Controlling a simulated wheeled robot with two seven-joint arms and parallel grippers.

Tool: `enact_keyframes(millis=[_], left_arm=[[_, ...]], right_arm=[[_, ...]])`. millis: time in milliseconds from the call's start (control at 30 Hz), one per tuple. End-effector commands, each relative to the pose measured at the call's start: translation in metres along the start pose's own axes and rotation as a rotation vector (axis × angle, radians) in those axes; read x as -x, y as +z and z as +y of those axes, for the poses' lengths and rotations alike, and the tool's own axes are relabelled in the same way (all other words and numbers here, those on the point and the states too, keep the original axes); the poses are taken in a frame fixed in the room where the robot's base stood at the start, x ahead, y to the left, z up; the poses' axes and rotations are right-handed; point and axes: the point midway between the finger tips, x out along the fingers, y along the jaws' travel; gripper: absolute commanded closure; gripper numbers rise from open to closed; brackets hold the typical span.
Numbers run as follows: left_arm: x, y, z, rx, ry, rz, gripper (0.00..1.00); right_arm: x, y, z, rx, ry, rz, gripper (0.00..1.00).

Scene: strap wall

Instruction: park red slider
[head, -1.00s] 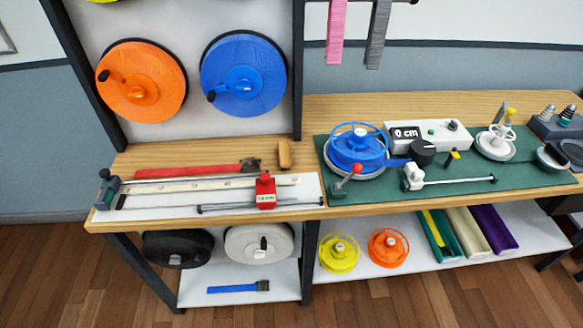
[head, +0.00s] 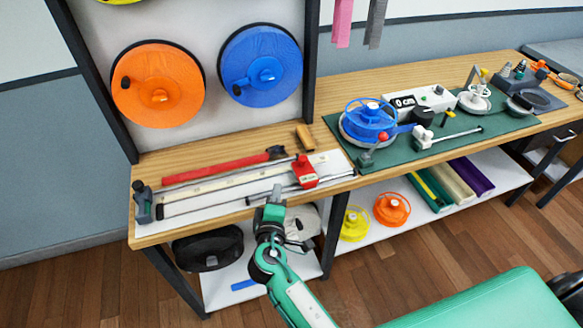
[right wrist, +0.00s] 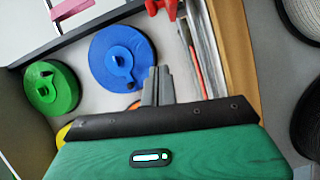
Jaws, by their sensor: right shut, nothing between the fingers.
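The red slider (head: 305,171) stands on the measuring board (head: 172,230) at its right part, on the thin metal rails (head: 273,190). In the right wrist view a red piece (right wrist: 164,7) shows at the top edge, probably the slider. My right gripper (head: 273,196) is at the bench's front edge, left of the slider and apart from it. Its grey fingers (right wrist: 157,86) are shut and empty in the right wrist view. My left gripper is not in view.
A red strap (head: 215,174) lies along the back of the board, with a wooden block (head: 305,136) behind it. A dark grey clamp (head: 142,200) stands at the board's left end. A blue reel (head: 369,122) stands on the green mat (head: 480,138) to the right.

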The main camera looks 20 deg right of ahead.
Motion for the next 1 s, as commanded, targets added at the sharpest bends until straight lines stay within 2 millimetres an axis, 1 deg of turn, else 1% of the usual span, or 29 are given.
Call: enact_keyframes(millis=[67, 167, 267, 400, 600, 700, 800, 1000], left_arm=[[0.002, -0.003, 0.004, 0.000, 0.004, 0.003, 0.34], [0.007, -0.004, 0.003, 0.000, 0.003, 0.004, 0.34], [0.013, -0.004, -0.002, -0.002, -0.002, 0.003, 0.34], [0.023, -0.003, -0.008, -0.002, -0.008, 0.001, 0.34], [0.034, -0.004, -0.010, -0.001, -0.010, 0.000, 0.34], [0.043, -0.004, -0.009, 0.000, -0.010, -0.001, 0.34], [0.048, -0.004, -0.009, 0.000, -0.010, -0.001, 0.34], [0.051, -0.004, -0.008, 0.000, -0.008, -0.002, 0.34]], right_arm=[[-0.004, -0.003, 0.004, 0.009, 0.012, 0.004, 1.00], [-0.015, -0.004, 0.006, 0.010, 0.014, 0.005, 1.00], [-0.033, -0.004, 0.007, 0.011, 0.013, 0.005, 1.00], [-0.062, -0.004, 0.008, 0.011, 0.012, 0.005, 1.00], [-0.101, -0.004, 0.007, 0.010, 0.011, 0.005, 1.00], [-0.104, 0.013, 0.007, 0.012, 0.009, 0.004, 1.00], [-0.107, 0.024, 0.006, 0.011, 0.009, 0.006, 1.00], [-0.110, 0.035, 0.004, 0.009, 0.009, 0.005, 1.00]])
